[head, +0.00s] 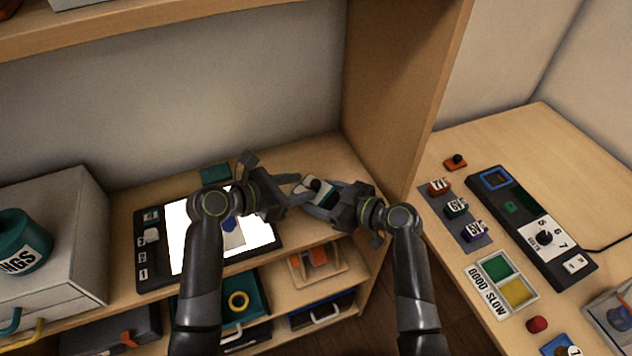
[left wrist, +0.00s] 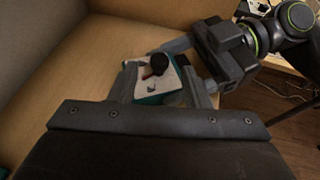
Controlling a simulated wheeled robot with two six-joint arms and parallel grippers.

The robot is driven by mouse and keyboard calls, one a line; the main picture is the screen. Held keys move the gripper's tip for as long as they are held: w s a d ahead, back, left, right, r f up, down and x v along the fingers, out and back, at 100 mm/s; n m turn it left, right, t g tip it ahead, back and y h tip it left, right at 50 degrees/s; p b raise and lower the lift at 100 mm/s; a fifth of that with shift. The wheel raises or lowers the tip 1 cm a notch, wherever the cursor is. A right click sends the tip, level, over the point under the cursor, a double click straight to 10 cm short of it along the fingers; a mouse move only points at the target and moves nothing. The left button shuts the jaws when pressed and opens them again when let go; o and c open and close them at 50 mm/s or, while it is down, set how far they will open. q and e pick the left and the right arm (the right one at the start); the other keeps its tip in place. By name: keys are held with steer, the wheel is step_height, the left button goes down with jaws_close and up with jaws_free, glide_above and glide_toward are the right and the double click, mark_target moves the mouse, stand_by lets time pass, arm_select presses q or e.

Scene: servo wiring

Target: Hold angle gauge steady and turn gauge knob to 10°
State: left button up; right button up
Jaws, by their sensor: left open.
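The angle gauge (head: 318,186) is a small teal block with a pale top face, partly hidden between my two grippers in the head view. In the left wrist view the gauge (left wrist: 150,88) shows a red pointer mark and a dark round gauge knob (left wrist: 158,64) on its face. My left gripper (head: 303,188) is open, with its fingers on either side of the gauge. My right gripper (head: 322,197) reaches in from the right with its fingers spread around the gauge. The frames do not show whether they press on it. The dial's angle is too small to read.
The gauge is above the wooden shelf, near the upright side panel (head: 397,90). A bright white panel in a dark frame (head: 150,280) lies behind my left arm. A dark control strip (head: 521,205) and colored blocks cover the right table. A grey box (head: 85,205) stands left.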

mark_target(312, 184)
arm_select(q)
steer(key=shift+x, duration=2.7)
jaws_close()
